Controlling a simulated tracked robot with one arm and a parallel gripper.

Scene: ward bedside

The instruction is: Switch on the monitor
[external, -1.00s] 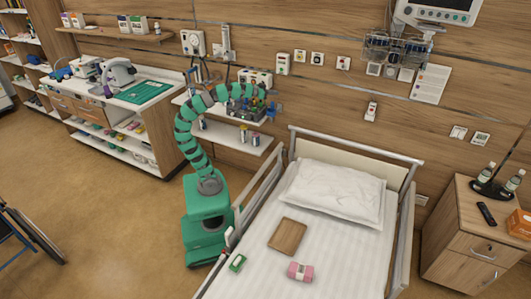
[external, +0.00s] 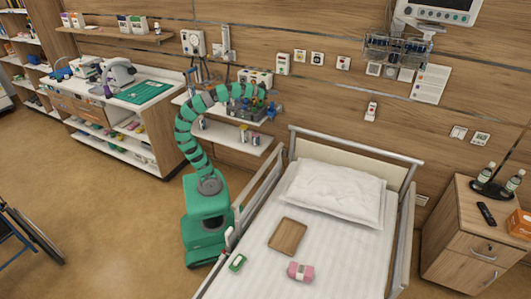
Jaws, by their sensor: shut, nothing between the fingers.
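A wall-mounted monitor (external: 440,12) is at the top right, cut off by the picture's upper edge, with small buttons along its lower bezel. A white box-shaped device (external: 256,74) with coloured front details stands at the wall shelf behind my arm; I cannot tell whether it is also a monitor. My green segmented arm arches up and over toward this shelf. My gripper (external: 265,109) is at its end, low in front of the device, among small coloured items. It is shut and small in view. Whether it touches anything cannot be told.
A lower shelf (external: 226,133) holds small containers. A bedside cabinet (external: 455,240) stands at right.

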